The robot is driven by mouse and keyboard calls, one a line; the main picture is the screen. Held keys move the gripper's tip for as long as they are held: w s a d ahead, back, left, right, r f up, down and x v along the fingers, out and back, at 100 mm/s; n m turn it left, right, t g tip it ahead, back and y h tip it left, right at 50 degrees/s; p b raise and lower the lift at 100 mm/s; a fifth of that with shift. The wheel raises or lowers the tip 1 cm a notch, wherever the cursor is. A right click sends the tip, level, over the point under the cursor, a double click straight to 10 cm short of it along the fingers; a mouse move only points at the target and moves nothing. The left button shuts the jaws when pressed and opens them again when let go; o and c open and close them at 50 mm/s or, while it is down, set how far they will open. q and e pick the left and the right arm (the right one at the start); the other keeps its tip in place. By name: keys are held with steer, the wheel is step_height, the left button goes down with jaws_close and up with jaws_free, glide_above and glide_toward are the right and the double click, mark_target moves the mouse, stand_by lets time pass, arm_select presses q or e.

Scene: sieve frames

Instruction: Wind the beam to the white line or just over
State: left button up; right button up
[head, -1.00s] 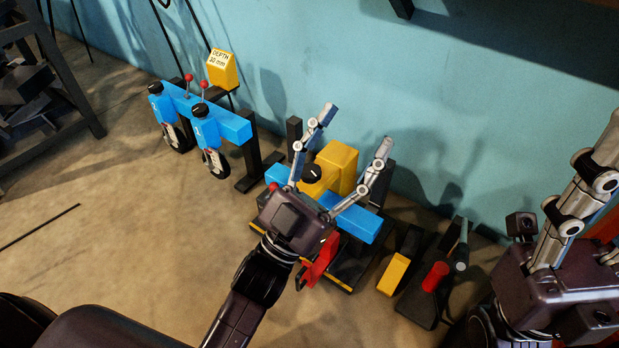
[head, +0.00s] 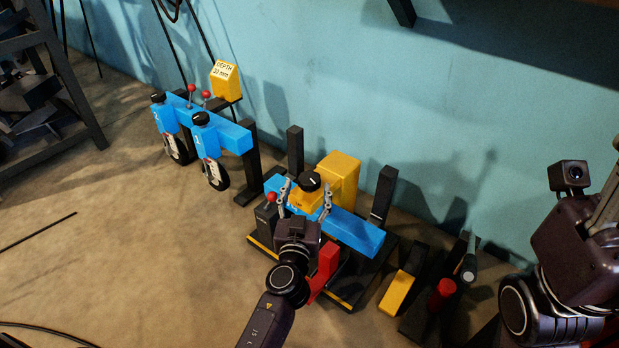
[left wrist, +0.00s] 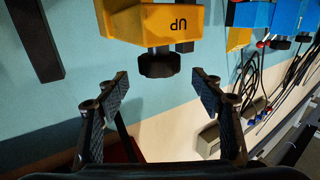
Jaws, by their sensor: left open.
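The blue beam (head: 352,232) lies across the dark stand in the middle of the head view. A yellow block with a black knob (head: 311,181) sits at it; the knob has a pale mark on top. In the left wrist view the knob (left wrist: 160,63) projects from the yellow block marked UP (left wrist: 155,20). My left gripper (head: 305,191) is open, its fingers apart on either side of the knob's direction. In the wrist view the knob is beyond the fingertips, with no contact visible. My right gripper's body is at the right edge, fingers mostly cut off. I cannot make out a white line.
A second blue beam (head: 235,137) with two wheels stands at the back left, beside a yellow DEPTH sign (head: 224,80) reading about 30 mm. A red part (head: 328,260) is close to my left wrist. A yellow block (head: 397,292) and red cylinder (head: 442,294) stand right. Left floor is mostly clear.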

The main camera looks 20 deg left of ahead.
mark_target(309, 177)
arm_select(q)
steer(key=shift+w+a, duration=0.15)
steer(key=shift+w, duration=0.75)
steer(key=shift+w+a, duration=0.2)
steer(key=shift+w, duration=0.7)
steer(key=shift+w+a, duration=0.15)
steer(key=shift+w, duration=0.75)
steer(key=shift+c, duration=0.3)
steer(key=c, duration=1.1)
steer(key=shift+r+h, duration=0.1)
steer(key=shift+h, duration=0.2)
